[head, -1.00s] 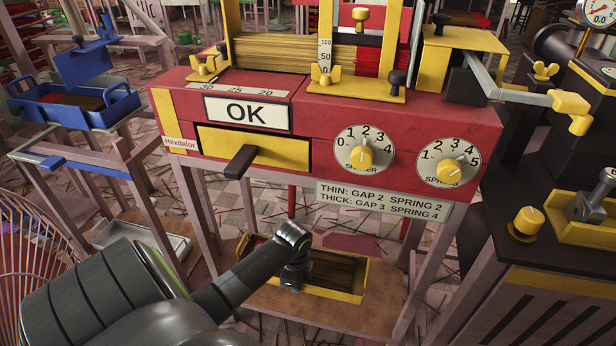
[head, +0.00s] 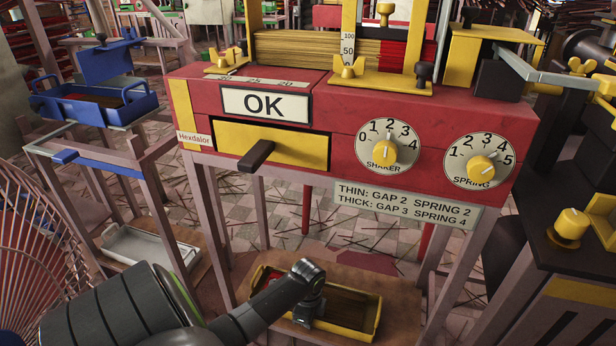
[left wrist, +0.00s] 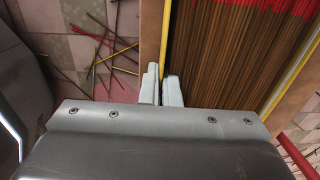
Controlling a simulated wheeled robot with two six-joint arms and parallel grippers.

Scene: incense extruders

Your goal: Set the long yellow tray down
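The long yellow tray (head: 350,331) is on the brown wooden shelf (head: 398,290) under the red machine. Its underside is hidden, so I cannot tell whether it rests fully on the wood. It holds thin brown sticks with red at one end. My left gripper (head: 304,318) reaches over the tray from the left, hiding part of it. In the left wrist view my gripper's fingers (left wrist: 161,82) are close together, one on each side of the tray's thin yellow side wall (left wrist: 168,38). My right gripper is not in view.
The red machine (head: 345,105) with an OK sign, dials and a yellow drawer stands above the shelf on legs. A blue tray (head: 100,112) sits on a stand at left, above a grey tray (head: 150,247). A wire fan guard (head: 30,250) is near my left arm.

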